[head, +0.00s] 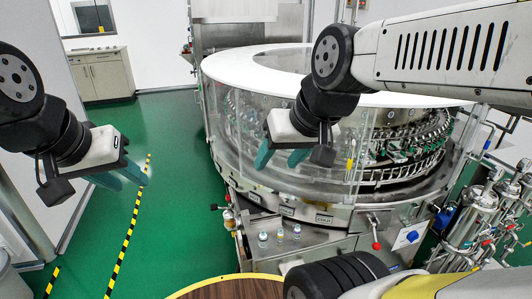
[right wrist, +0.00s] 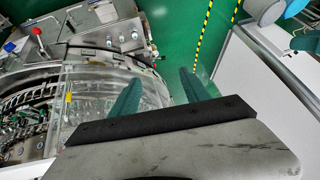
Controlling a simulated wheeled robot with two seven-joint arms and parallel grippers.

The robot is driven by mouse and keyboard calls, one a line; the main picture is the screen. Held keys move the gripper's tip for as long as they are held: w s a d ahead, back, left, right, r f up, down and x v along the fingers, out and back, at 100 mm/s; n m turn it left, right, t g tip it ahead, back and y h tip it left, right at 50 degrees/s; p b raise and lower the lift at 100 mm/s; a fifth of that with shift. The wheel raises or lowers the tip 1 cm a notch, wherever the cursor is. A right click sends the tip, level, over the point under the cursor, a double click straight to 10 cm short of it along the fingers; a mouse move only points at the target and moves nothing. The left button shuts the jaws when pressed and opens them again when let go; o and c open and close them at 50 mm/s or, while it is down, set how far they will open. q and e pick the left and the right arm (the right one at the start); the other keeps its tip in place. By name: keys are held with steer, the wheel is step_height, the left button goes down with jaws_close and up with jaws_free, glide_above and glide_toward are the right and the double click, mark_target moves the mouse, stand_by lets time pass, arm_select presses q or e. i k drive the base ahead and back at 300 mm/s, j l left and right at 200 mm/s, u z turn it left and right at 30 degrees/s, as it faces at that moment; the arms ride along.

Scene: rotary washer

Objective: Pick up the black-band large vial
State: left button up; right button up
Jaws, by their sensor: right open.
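Several small vials stand on a metal ledge in front of the washer in the head view: a left vial (head: 263,237), a middle vial (head: 280,233) and a right vial (head: 297,231). They are too small to tell which has a black band. My right gripper (head: 281,158) is open and empty, above and behind the vials in the picture, in front of the washer's clear guard. Its spread green fingers also show in the right wrist view (right wrist: 158,92), with no vial between them. My left gripper (head: 120,180) is open and empty at the left, over the green floor.
The round washer (head: 330,75) with its clear guard fills the middle. A brown round table edge (head: 228,289) is at the bottom. Steel filter housings (head: 475,220) stand at right. A red-knobbed lever (head: 376,245) rises near the ledge. The green floor at left is clear.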

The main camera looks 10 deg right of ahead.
mark_target(264, 237)
steer(key=i+j, duration=0.1)
steer(key=j, duration=0.35)
steer(key=i+j, duration=0.1)
steer(key=j, duration=0.35)
steer(key=i+j, duration=0.15)
steer(key=j, duration=0.25)
steer(key=j+z, duration=0.15)
steer(key=z, duration=0.25)
steer(key=j+z, duration=0.15)
steer(key=z, duration=0.2)
steer(key=j+z, duration=0.2)
steer(key=z, duration=0.2)
steer(key=j+z, duration=0.15)
steer(key=z, duration=0.95)
